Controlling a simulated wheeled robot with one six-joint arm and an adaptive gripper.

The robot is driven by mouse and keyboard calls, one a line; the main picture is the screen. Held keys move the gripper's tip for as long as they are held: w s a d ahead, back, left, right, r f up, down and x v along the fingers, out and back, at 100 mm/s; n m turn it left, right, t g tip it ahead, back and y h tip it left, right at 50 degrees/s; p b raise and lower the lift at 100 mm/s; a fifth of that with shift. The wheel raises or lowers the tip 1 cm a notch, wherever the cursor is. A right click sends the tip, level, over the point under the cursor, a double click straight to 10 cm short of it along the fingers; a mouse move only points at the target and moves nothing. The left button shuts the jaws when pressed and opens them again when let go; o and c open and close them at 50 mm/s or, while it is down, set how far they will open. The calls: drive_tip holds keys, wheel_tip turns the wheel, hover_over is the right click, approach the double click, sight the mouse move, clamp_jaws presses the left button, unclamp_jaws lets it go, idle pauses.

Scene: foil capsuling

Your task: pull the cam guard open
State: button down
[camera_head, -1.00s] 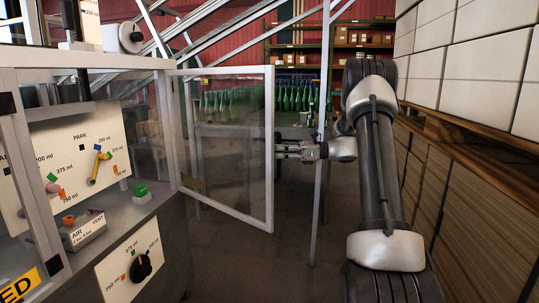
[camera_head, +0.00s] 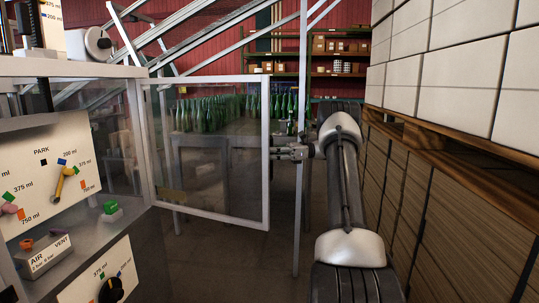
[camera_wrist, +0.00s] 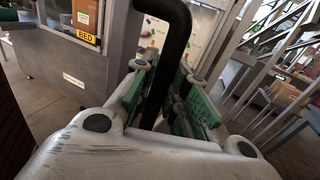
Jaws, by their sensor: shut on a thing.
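The cam guard (camera_head: 212,206) is a clear panel in a pale metal frame, hinged on the machine at its left side. It stands swung out from the machine front in the head view. My gripper (camera_head: 286,153) is at the guard's right edge, about halfway up. In the wrist view, a black bar handle (camera_wrist: 178,45) runs down between the green-padded fingers of my gripper (camera_wrist: 168,100), which are shut on it. The handle is mostly hidden in the head view.
The machine's dial panel (camera_head: 52,180) and the AIR/VENT block (camera_head: 45,252) are at left. Green bottles (camera_head: 205,115) stand on a table behind the guard. Stacked white boxes (camera_head: 455,60) and brown cartons (camera_head: 450,200) line the right side. Dark floor is open below the guard.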

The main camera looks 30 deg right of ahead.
drive_tip(key=c, duration=1.4)
unclamp_jaws()
drive_tip(key=v, duration=0.7)
drive_tip(key=shift+d, duration=0.15)
drive_tip(key=shift+c, duration=0.3)
